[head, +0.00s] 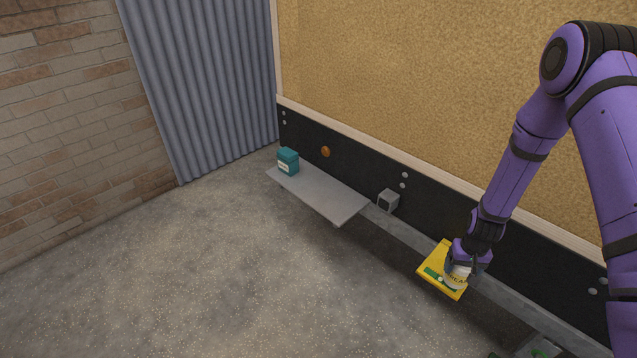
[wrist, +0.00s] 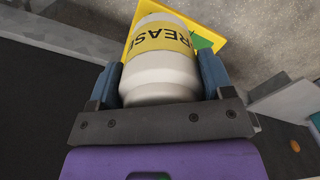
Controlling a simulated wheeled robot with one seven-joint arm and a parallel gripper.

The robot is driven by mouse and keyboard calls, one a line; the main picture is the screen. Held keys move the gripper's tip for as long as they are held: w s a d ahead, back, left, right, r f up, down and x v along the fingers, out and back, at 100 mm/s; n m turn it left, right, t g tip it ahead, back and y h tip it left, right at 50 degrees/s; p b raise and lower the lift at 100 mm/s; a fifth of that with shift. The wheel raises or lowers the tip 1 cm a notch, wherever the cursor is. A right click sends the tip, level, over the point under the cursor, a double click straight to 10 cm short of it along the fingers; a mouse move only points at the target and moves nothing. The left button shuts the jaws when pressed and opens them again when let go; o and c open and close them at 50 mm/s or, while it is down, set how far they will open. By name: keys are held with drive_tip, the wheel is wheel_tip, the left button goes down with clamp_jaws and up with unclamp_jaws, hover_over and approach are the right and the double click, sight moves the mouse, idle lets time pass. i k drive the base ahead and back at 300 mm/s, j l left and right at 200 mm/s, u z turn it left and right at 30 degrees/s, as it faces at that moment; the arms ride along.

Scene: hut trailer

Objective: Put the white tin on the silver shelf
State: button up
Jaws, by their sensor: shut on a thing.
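The white tin (wrist: 160,75) has a yellow label with black letters. My gripper (wrist: 160,85) is shut on it, one finger on each side, in the wrist view. In the head view my gripper (head: 460,262) points down, with the white tin (head: 457,275) at its fingers over a yellow tray (head: 430,270). I cannot tell whether the tin touches the tray. The silver shelf (head: 325,195) is a flat grey ledge along the black wall panel, left of my gripper. A teal box (head: 288,162) stands at its far left end.
A small grey box (head: 388,201) is on the wall between the shelf and the yellow tray. An orange knob (head: 326,151) is on the black panel above the shelf. The middle and right of the shelf are bare. The floor in front is clear.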

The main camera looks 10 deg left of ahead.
sight(313, 186)
drive_tip(key=i+j, duration=0.15)
drive_tip(key=j, duration=0.2)
drive_tip(key=i+j, duration=0.2)
drive_tip(key=j, duration=0.15)
drive_tip(key=i+j, duration=0.15)
drive_tip(key=j, duration=0.2)
drive_tip(key=i+j, duration=0.15)
drive_tip(key=j, duration=0.2)
drive_tip(key=i+j, duration=0.2)
drive_tip(key=j, duration=0.15)
drive_tip(key=i+j, duration=0.45)
drive_tip(key=i, duration=0.4)
